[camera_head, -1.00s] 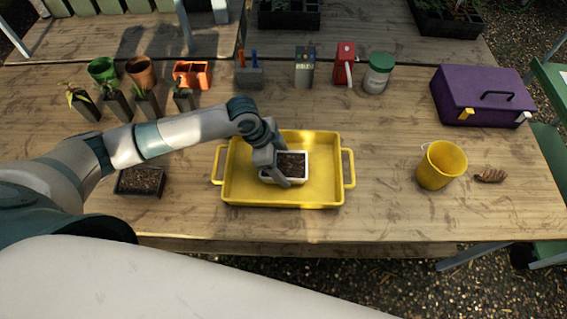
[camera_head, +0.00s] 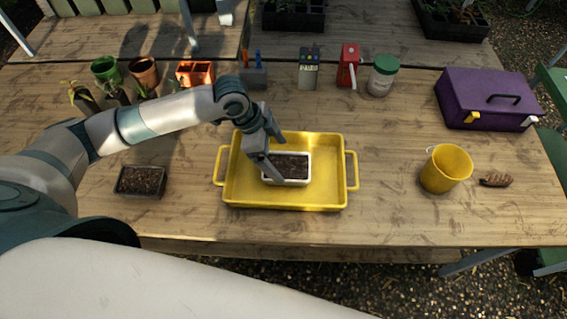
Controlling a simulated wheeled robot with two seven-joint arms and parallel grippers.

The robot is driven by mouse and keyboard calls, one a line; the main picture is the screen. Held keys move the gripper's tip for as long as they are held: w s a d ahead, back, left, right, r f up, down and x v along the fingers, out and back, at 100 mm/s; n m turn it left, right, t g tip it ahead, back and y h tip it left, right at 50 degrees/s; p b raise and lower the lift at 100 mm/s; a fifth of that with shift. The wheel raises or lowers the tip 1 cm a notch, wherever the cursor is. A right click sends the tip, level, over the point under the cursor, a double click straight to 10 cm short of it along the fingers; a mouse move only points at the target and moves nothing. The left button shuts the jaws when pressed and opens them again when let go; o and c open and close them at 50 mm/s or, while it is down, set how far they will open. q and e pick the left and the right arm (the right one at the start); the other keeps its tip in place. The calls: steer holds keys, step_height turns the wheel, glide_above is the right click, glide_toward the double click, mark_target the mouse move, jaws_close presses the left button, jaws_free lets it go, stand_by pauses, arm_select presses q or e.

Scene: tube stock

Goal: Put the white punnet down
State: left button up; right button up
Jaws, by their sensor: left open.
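Whether a finger touches the punnet I cannot tell. My right gripper does not show.
A dark punnet of soil (camera_head: 141,181) stands left of the tray. A yellow bucket (camera_head: 444,170), a brown object (camera_head: 496,180) and a purple toolbox (camera_head: 487,99) are at the right. Pots, a jar (camera_head: 383,76) and other items line the back. The table between tray and bucket is clear.

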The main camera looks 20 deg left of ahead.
arm_select(q)
steer(key=shift+b+v, duration=0.5)
steer(key=shift+v, duration=2.5)
